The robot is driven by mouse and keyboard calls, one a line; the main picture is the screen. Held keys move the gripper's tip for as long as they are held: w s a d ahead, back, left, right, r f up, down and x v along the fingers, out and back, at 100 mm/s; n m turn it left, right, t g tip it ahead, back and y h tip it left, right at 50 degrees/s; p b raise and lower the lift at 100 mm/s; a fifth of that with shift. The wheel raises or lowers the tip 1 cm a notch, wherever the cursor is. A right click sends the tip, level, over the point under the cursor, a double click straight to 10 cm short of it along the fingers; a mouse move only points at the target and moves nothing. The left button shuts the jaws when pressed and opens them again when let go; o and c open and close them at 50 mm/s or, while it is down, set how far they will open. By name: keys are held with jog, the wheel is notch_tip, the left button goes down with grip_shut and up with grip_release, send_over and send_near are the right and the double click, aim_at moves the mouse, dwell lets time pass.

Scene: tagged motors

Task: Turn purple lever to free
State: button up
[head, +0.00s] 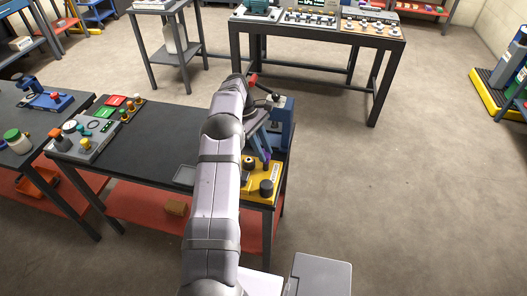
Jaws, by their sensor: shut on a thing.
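The purple lever (266,158) shows as a narrow purple piece above a yellow base (259,188) at the right end of the near workbench. My arm reaches up from the bottom and bends down at its far end. My gripper (264,149) points down at the lever and is shut on it. The fingers and much of the lever are small and partly hidden by my arm, so the lever's exact angle and any markings for free cannot be read. Black knobs (266,188) stand on the yellow base.
A blue upright device (287,125) stands close behind and right of my gripper. A grey panel with knobs (86,136) and red and green tags (112,106) sit on the left part of the bench (165,140). Open floor lies to the right.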

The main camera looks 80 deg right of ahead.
jog(key=shift+d+m+y, duration=0.1)
jog(key=shift+m+y, duration=0.2)
jog(key=shift+m, duration=0.9)
jog(key=o, duration=1)
jog(key=shift+o, duration=0.2)
jog(key=shift+r+b, duration=0.35)
jog(key=shift+r, duration=0.2)
notch_tip(320, 180, up, 9)
jog(key=p, duration=0.5)
